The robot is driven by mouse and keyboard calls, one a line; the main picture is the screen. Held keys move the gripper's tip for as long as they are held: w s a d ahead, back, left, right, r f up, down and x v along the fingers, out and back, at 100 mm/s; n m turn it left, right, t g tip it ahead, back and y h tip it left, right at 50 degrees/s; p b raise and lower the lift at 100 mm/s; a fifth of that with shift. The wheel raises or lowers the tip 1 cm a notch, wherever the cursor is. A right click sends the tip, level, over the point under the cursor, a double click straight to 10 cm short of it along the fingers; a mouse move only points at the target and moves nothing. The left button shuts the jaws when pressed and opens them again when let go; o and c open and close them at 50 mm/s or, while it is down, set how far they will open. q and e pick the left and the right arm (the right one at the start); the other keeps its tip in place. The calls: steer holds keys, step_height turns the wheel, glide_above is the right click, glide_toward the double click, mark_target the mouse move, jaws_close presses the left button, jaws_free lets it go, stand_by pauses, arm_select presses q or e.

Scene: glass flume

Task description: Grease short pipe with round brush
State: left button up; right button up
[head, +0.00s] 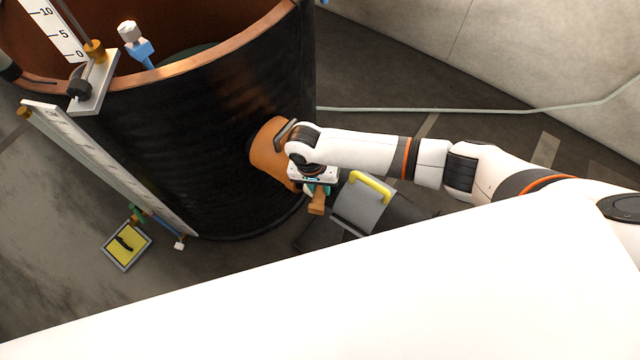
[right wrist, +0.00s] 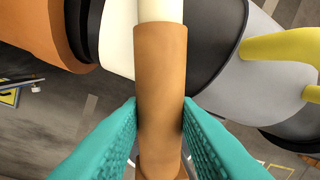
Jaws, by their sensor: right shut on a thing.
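A short orange-brown pipe (head: 268,145) sticks out of the side of the large black tank (head: 200,130); my right wrist covers part of it. In the right wrist view an orange rounded part (right wrist: 35,25) shows at the upper left, with a pale band and a black part beside it. My right gripper (head: 317,190) is shut on the brown handle of the round brush (right wrist: 160,80), between its teal fingers. A pale shank continues from the handle beyond the top of the wrist view, so the bristles are hidden. The handle end also shows in the head view (head: 317,204). My left gripper is not in view.
A grey part with a yellow handle (head: 371,187) stands just right of the gripper. A scale strip (head: 110,165) leans along the tank. A yellow tray (head: 127,246) lies on the floor at left. A pale hose (head: 440,110) runs behind my arm.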

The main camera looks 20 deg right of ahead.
steer(key=shift+s+p, duration=0.1)
steer(key=shift+p, duration=0.5)
stand_by(0.7)
steer(key=shift+r, duration=0.1)
steer(key=shift+r+p, duration=1.5)
steer(key=shift+p, duration=0.7)
step_height(320, 180, up, 5)
steer(key=p, duration=0.5)
steer(key=shift+p, duration=0.35)
steer(key=shift+f, duration=0.1)
